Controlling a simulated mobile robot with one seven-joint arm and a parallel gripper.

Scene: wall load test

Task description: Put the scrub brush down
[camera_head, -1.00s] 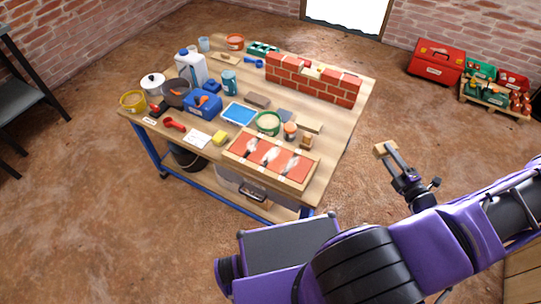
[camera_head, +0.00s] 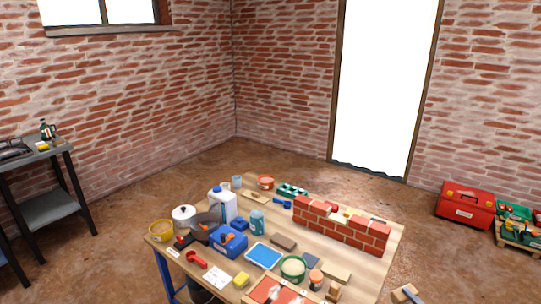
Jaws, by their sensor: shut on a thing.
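The scrub brush (camera_head: 403,291), seen as a small tan wooden block, is at the bottom edge of the head view, right of the table's front right side. My gripper (camera_head: 410,293) is shut on it; only its tip shows, and the rest of my arm is cut off by the frame. The brush appears apart from the wooden table (camera_head: 375,262), out over the floor side; its bristles cannot be made out. The table's front is cut off too.
On the table stand a small brick wall (camera_head: 340,226), a blue tray (camera_head: 263,255), a green-rimmed bowl (camera_head: 293,267), a white jug (camera_head: 222,205) and a blue box (camera_head: 229,241). The table's right strip is fairly clear. A red toolbox (camera_head: 464,205) stands on the floor at right.

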